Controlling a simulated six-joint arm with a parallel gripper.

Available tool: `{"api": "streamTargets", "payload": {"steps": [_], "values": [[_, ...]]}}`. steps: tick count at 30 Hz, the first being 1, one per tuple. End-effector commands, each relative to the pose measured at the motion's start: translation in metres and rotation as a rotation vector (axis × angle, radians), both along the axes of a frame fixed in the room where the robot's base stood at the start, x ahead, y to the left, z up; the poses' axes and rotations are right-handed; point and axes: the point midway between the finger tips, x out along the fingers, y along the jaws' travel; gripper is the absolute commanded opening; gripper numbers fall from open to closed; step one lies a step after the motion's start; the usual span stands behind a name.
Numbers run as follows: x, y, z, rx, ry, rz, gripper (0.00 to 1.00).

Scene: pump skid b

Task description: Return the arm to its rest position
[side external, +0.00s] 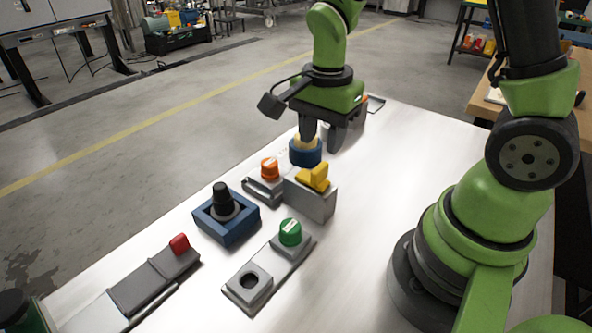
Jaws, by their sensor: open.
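My green arm reaches over the white table (400,190) from the right. My gripper (323,140) points down near the table's far edge, with its two dark fingers apart. One finger is at or just in front of a round blue part with a tan top (305,155). I cannot tell whether they touch. Nothing is visibly held between the fingers. A small camera-like box on a bracket juts out to the left of the gripper.
Near the gripper are an orange knob (269,168) and a yellow handle (316,177) on a grey block. Closer stand a blue box with a black knob (221,198), a green button (290,232) and a red-tipped lever (180,244). The table's right side is mostly clear.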

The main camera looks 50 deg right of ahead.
Motion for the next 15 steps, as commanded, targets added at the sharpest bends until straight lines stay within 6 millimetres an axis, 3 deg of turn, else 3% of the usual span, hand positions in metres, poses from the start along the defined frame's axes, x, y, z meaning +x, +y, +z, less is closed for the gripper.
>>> {"api": "streamTargets", "payload": {"steps": [5, 9, 15], "values": [[-0.010, 0.007, 0.050, 0.003, -0.138, 0.219, 0.40], [-0.032, 0.015, 0.093, -0.022, -0.283, 0.475, 0.40], [-0.071, 0.027, 0.136, -0.106, -0.483, 0.826, 0.40]]}}
